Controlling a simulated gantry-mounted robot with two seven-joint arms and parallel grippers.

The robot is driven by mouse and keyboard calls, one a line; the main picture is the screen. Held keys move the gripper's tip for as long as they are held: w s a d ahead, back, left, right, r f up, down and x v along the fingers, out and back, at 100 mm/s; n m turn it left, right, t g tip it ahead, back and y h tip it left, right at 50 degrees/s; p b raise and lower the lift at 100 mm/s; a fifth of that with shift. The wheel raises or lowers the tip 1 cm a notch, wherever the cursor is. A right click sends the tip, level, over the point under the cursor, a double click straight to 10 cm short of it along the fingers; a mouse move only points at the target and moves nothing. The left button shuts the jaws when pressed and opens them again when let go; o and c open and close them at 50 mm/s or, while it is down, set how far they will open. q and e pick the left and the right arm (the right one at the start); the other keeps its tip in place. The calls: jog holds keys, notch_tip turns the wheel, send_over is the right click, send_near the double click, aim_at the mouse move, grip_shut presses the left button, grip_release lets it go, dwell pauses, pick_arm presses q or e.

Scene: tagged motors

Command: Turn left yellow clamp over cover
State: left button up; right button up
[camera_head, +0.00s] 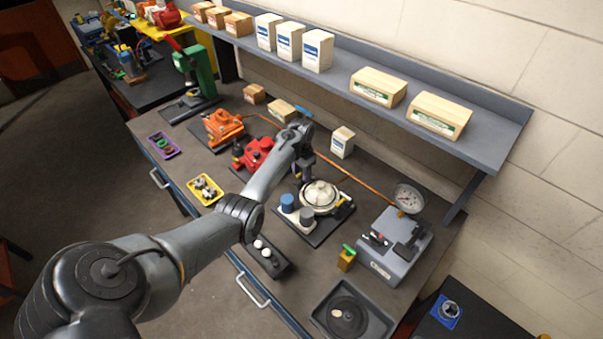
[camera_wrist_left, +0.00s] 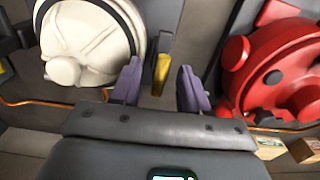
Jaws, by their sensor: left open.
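The white round cover (camera_head: 320,195) sits on a motor on a dark base plate at mid-bench; it also shows in the left wrist view (camera_wrist_left: 88,45). The left yellow clamp (camera_wrist_left: 162,68) stands beside the cover's edge, with a grey part behind it. In the head view my arm and gripper hide it. Another yellow clamp (camera_head: 343,203) shows on the cover's right side. My left gripper (camera_head: 304,176) is over the left side of the motor. In the left wrist view its purple fingers (camera_wrist_left: 160,88) are apart, with the yellow clamp between them in the picture; contact is not visible.
A red motor (camera_head: 256,153) stands close to the left. Blue (camera_head: 287,202) and grey (camera_head: 306,214) cylinders stand before the cover. A grey gauge box (camera_head: 394,243) is at the right. A shelf with boxes (camera_head: 375,87) hangs behind, and an orange cable crosses the bench.

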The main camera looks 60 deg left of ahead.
pick_arm(q)
grip_shut()
